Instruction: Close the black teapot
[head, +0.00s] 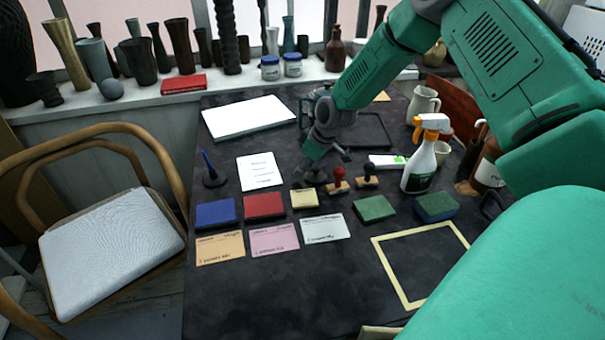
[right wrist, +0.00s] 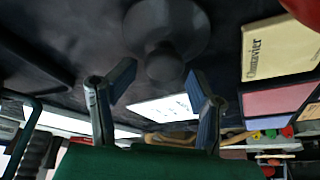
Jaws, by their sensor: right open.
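A small black lid-like disc with a round knob (right wrist: 166,66) lies on the dark table in the right wrist view. In the head view, the dark piece (head: 316,178) under my right gripper looks like the same lid. My right gripper (head: 323,163) is open above it, fingers pointing down. In the right wrist view the open fingers (right wrist: 162,76) stand on either side of the knob, with no visible contact. The teapot body is not clearly seen; a dark rounded shape (head: 304,103) beside my right forearm may be part of it, mostly hidden. My left gripper is not in view.
Two stamps with red (head: 338,178) and dark (head: 368,172) knobs stand right beside the gripper. Coloured pads and cards lie in front. A spray bottle (head: 422,160) and a jug (head: 423,102) stand to the right. A white card (head: 259,171) lies left.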

